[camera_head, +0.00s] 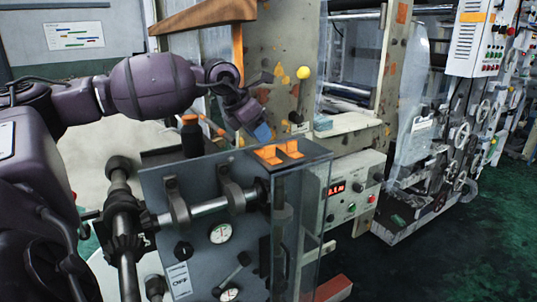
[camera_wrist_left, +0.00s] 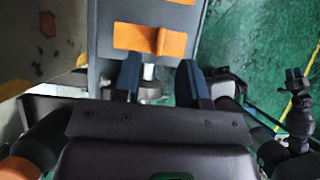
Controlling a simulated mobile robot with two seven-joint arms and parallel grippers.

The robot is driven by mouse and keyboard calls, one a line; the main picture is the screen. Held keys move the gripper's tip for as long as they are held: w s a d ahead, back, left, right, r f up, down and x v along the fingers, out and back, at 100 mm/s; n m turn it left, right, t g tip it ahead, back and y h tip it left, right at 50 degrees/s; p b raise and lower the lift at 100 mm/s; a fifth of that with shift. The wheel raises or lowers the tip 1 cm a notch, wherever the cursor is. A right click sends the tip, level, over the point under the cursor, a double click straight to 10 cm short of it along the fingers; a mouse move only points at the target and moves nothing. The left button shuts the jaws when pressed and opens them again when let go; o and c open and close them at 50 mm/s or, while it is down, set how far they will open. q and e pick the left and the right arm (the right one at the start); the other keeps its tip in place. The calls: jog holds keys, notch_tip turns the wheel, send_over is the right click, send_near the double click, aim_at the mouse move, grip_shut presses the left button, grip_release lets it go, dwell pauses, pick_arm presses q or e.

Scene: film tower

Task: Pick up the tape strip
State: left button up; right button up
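Orange tape strips lie on the grey top of the machine. In the head view one orange strip (camera_head: 269,156) is at the left, and another orange piece (camera_head: 291,148) is beside it with a part standing up. My left gripper (camera_head: 261,132) is above and behind the strips in the head view. In the left wrist view its blue fingers (camera_wrist_left: 159,62) are apart with nothing between them. My right gripper is not in view.
A dark bottle with an orange cap (camera_head: 190,135) stands on the machine top, left of the gripper. A clear panel (camera_head: 307,215) edges the machine's right side. A control box with a red display (camera_head: 352,190) stands behind. Green floor is open at the right.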

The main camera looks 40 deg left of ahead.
aim_at(268, 151)
pick_arm(q)
jog(key=shift+p+x, duration=0.35)
jog(key=shift+x, duration=2.2)
grip_shut()
